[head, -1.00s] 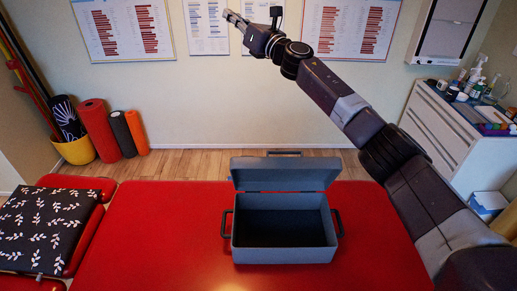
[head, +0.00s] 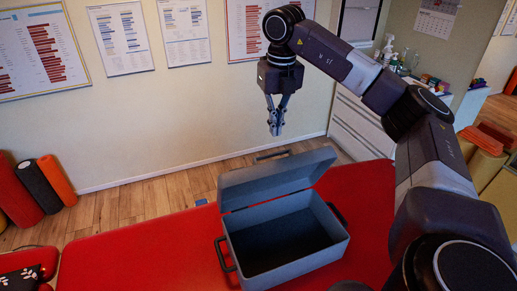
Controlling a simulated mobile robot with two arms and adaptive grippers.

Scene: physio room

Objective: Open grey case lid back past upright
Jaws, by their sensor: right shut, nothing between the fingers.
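The grey case (head: 290,262) stands on the red treatment table (head: 130,262), with its dark inside empty. Its lid (head: 275,179) is raised at the far side and stands open, leaning back away from the opening. A handle shows at the lid's far edge, and black side handles show on the body. My right gripper (head: 275,130) points down above and behind the lid, apart from it in the picture. Its fingers are shut with nothing between them. My left gripper is not in view.
A wall with posters (head: 125,38) is behind the table, with wooden floor between. Rolled mats (head: 38,186) stand at the left. A white cabinet (head: 358,125) with bottles stands behind my right arm. The table left of the case is clear.

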